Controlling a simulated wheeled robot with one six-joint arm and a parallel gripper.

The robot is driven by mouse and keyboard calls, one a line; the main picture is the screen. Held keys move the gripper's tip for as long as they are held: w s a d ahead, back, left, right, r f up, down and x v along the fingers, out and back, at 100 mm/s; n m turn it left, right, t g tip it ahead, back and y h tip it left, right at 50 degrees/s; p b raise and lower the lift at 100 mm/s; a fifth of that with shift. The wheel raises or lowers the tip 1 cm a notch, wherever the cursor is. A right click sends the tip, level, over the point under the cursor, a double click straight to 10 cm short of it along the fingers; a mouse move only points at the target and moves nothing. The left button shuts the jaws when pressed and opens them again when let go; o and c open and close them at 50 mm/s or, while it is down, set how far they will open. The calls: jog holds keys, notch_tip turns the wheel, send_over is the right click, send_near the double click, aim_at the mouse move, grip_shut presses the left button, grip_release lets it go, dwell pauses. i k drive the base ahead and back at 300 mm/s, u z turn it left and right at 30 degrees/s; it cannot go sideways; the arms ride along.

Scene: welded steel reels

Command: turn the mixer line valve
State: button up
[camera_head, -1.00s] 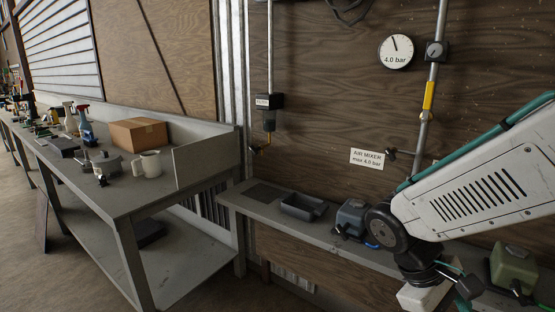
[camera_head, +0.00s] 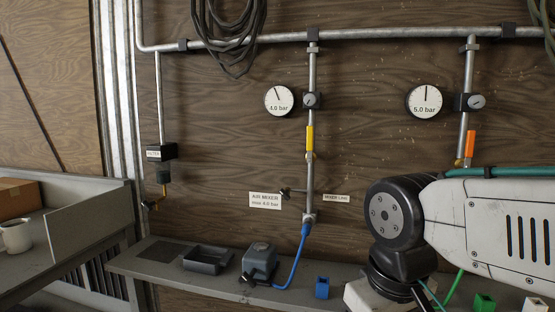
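The label "MIXER LINE" (camera_head: 336,198) is on the wood wall just right of a vertical pipe (camera_head: 311,180). A yellow lever (camera_head: 310,139) stands upright along this pipe, with a brass-coloured fitting at its lower end. A small dark handle (camera_head: 288,192) sticks out left of the pipe, lower down. A sign "AIR MIXER max 4.0 bar" (camera_head: 265,200) is beside it. A blue hose (camera_head: 296,262) runs from the pipe's bottom to a grey device (camera_head: 260,262) on the shelf. My arm is at the lower right, apart from the yellow lever; my gripper's fingers are not visible.
A second pipe (camera_head: 465,125) at right carries an orange lever (camera_head: 470,144). Gauges read about 4.0 bar (camera_head: 279,101) and 5.0 bar (camera_head: 425,101). A dark tray (camera_head: 207,260) and blue block (camera_head: 322,287) sit on the narrow shelf (camera_head: 130,262). The wall before the yellow lever is clear.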

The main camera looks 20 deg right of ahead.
aim_at(310, 130)
jog(key=u, duration=1)
jog(key=i, duration=0.4)
jog(key=z, duration=1.05)
